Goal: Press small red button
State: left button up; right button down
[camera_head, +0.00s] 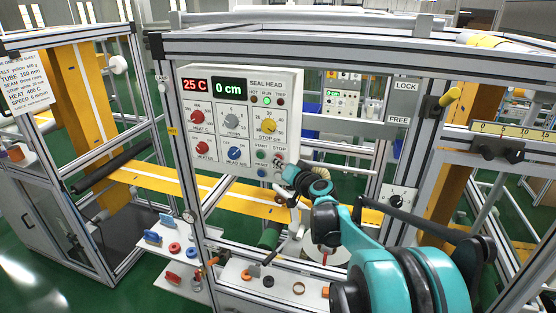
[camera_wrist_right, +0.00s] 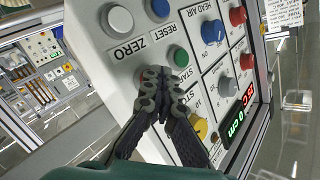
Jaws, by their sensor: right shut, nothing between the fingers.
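The white SEAL HEAD panel (camera_head: 240,110) stands on the frame, with a green START button (camera_head: 261,154) and a small red STOP button (camera_head: 279,155) at its lower right. My right gripper (camera_head: 284,170) is shut and empty, its tip close to the panel's lower right corner. In the right wrist view, the closed fingertips (camera_wrist_right: 153,78) are at the STOP position, just left of the green START button (camera_wrist_right: 178,56). They largely hide the STOP button there, and I cannot tell whether they touch it. My left gripper is not in view.
A blue RESET button (camera_head: 262,172) and pale ZERO button (camera_wrist_right: 117,18) lie close by. Red HEAT C knob (camera_head: 196,117), red HEATER knob (camera_head: 203,148) and yellow knob (camera_head: 268,125) are on the same panel. A yellow felt strip (camera_head: 230,194) runs beneath.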

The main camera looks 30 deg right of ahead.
jog(key=shift+s+a, duration=0.55)
jog(key=shift+a, duration=0.05)
dwell(0.3)
jog(key=s+a, duration=0.3)
jog(key=shift+s+a, duration=0.1)
jog(key=shift+a, duration=0.3)
dwell(0.7)
